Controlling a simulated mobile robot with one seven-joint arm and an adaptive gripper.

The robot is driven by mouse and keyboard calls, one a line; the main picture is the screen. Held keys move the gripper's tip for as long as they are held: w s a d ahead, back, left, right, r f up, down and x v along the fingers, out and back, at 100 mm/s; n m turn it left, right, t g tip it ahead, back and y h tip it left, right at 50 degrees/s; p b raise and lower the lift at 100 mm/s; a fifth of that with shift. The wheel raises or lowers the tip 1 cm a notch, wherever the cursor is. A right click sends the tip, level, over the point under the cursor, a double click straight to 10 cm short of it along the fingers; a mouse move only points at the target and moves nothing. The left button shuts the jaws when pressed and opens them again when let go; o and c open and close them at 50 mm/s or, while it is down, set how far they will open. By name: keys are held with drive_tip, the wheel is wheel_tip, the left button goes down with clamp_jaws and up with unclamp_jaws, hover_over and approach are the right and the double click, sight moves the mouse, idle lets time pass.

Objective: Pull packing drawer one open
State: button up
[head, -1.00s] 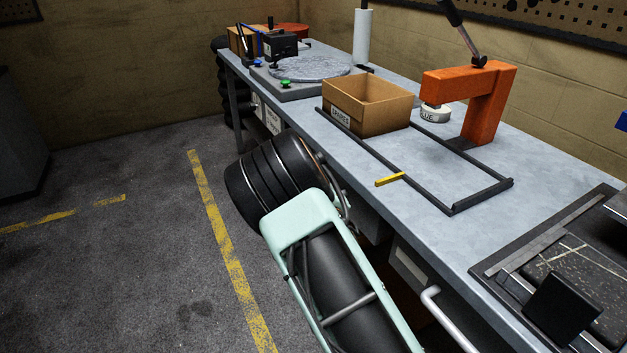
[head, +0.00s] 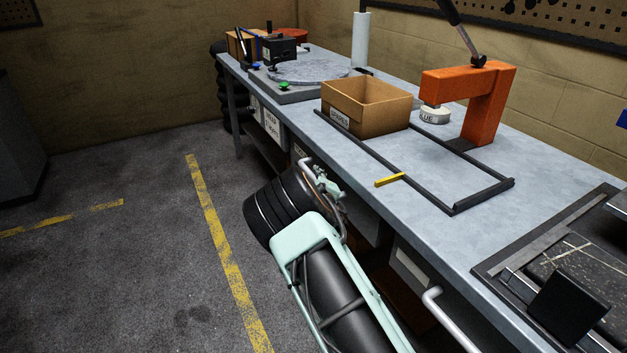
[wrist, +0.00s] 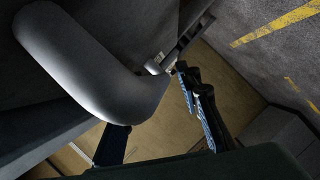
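Drawer fronts with white labels hang under the bench: one (head: 272,125) at the far end, and a nearer one (head: 408,265). I cannot read which is packing drawer one. My gripper (head: 322,182) is beside the bench's front edge in the head view, small and partly hidden by my arm. In the wrist view my gripper (wrist: 158,104) is open, its two fingers apart. A thick grey bent bar handle (wrist: 95,62) is close to the fingers and seems to overlap the left fingertip. I cannot tell whether they touch. The drawer behind it is mostly dark.
The bench top (head: 440,225) holds a cardboard box (head: 370,112), an orange press (head: 490,105) and a dark rail frame (head: 480,195). Another bar handle (head: 450,318) sticks out nearer to me. The floor (head: 120,270) left of my arm is clear.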

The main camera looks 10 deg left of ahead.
drive_tip(key=shift+w, duration=0.15)
clamp_jaws()
drive_tip(key=shift+a, duration=0.1)
idle(0.3)
